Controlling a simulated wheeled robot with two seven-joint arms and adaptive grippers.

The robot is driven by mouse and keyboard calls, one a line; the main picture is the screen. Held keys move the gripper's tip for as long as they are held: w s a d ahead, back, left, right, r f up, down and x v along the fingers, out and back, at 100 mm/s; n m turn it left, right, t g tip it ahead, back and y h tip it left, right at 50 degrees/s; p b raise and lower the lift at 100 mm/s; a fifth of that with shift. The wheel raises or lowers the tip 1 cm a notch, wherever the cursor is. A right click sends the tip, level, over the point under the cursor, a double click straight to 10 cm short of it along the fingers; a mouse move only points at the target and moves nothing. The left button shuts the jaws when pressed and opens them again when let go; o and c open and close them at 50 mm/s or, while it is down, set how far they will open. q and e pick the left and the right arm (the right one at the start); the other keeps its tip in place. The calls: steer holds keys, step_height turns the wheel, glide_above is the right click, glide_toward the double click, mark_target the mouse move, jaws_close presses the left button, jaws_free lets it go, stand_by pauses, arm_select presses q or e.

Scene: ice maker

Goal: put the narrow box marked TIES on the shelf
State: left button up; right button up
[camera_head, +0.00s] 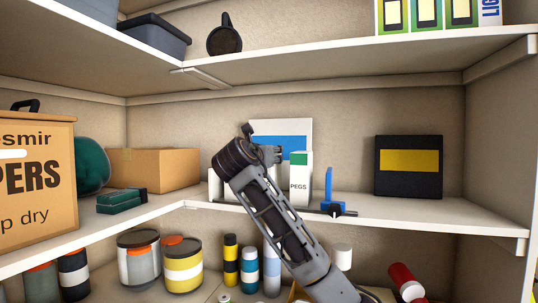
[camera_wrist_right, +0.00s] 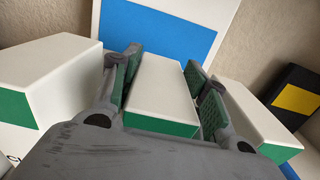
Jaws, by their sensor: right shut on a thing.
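My right gripper (camera_head: 272,155) is at the middle shelf (camera_head: 385,207), in front of a white board with a blue panel. In the right wrist view its green-padded fingers (camera_wrist_right: 163,88) are shut on a narrow white box with a green end (camera_wrist_right: 162,90). Its marking does not show, so I cannot read TIES on it. In the head view my gripper and arm largely hide this box. A white box marked PEGS (camera_head: 299,184) stands just right of my arm. Another white and green box (camera_wrist_right: 45,80) is left of the held one. My left gripper is not in view.
The white and blue board (camera_head: 295,128) stands behind the boxes. A blue upright item (camera_head: 328,188) stands right of PEGS; a black box with a yellow panel (camera_head: 408,180) is farther right. Between them is clear shelf. The upper shelf (camera_head: 330,64) is overhead; jars and bottles fill the space below.

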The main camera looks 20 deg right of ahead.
steer(key=o, duration=0.9)
steer(key=shift+f, duration=0.1)
steer(key=o, duration=0.5)
steer(key=b+v, duration=0.1)
steer(key=v, duration=0.5)
steer(key=b+v, duration=0.2)
steer(key=v, duration=0.4)
steer(key=shift+r, duration=0.2)
